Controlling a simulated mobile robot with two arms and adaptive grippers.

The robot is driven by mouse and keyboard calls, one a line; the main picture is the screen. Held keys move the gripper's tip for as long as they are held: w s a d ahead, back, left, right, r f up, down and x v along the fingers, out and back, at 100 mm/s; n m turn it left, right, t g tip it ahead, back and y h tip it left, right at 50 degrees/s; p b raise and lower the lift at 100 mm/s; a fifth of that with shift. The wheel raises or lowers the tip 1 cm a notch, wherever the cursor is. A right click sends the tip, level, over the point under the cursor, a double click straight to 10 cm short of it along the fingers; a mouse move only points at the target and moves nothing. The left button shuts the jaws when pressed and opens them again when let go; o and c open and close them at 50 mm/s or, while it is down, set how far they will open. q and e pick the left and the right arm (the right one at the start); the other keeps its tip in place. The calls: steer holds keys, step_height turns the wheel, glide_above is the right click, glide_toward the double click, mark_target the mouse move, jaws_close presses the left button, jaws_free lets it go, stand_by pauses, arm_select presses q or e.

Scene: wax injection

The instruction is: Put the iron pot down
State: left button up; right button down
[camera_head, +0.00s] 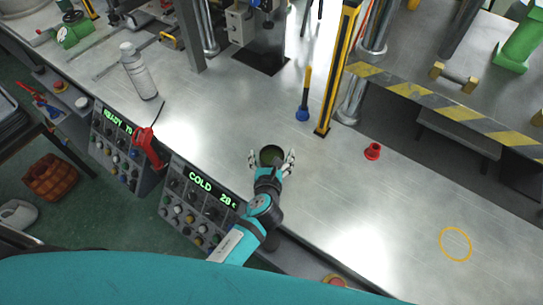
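The iron pot (271,152) shows as a small dark, round, open-topped vessel near the middle of the metal worktop. My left gripper (272,160) has one finger on each side of the pot and appears shut on it. The gripper partly hides the pot's near side. I cannot tell whether the pot's base touches the worktop. A yellow ring marking (441,244) lies on the bare worktop at the lower right. My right gripper is not in view.
A red cup-like piece (373,151) and a blue-tipped tool (303,112) are beyond the gripper. A yellow-edged post (336,75) and striped barrier (450,108) stand behind. A bottle (138,72) stands at left. Control panels (203,205) line the front edge.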

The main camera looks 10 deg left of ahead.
arm_select(q)
steer(key=shift+s+r, duration=0.15)
steer(key=v, duration=1)
steer(key=shift+s+d+b, duration=0.15)
steer(key=shift+s+b, duration=0.15)
steer(key=shift+s+r, duration=0.25)
steer(key=shift+s, duration=0.2)
